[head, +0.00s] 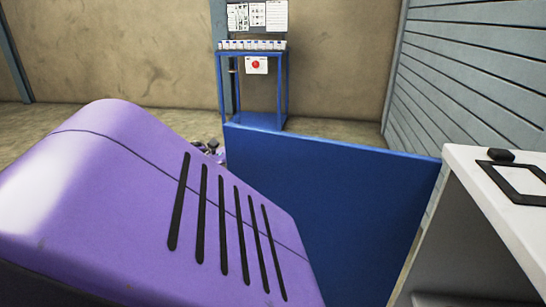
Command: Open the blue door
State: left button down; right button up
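The blue door (335,205) is a flat upright panel in the middle of the head view. Its right end meets the white cabinet (470,185) at the right, and its top edge runs away to the far left. A large purple casing with black slots (150,190), which looks like part of my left arm, covers the door's lower left. A small dark and purple piece (210,150), perhaps my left gripper, shows beside the door's far left edge. It is mostly hidden, and I cannot tell whether it touches the door. My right gripper is not in view.
A blue stand (283,85) with a row of small boxes and a red button panel (257,65) stands behind the door. A grey slatted wall (470,75) is at the right. A small black object (501,155) lies on the cabinet top. Floor shows at the back.

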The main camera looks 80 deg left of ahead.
pick_arm(q)
jog(key=shift+s+a+f, duration=0.1)
jog(key=shift+s+a, duration=0.1)
jog(key=shift+a, duration=0.05)
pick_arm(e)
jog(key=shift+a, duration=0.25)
